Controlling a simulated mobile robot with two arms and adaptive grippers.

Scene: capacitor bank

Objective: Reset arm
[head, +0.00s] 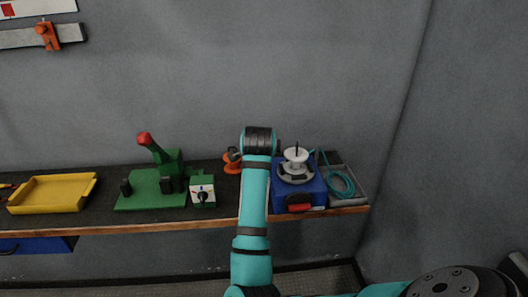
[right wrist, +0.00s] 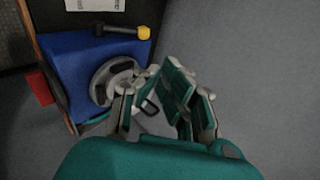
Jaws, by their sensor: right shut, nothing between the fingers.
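My right arm (head: 254,195) stands up in front of the bench in the head view; its gripper is hidden there. In the right wrist view my right gripper (right wrist: 163,72) is shut and empty. Its fingers are beside a blue box (right wrist: 72,62) with a round grey disc fitting (right wrist: 104,82) on it, over the box's right side. I cannot tell if they touch it. The blue box (head: 290,196) also shows in the head view, right of my arm, with a red part (head: 300,208) on its front. My left gripper is not in view.
The bench holds a yellow tray (head: 50,208) at left, a green fixture (head: 140,203) with a red-tipped lever (head: 146,141), and a grey tray (head: 358,199) with a teal coil (head: 340,183) at its right end. An orange item (head: 231,168) stands left of my arm. Walls close the back and right.

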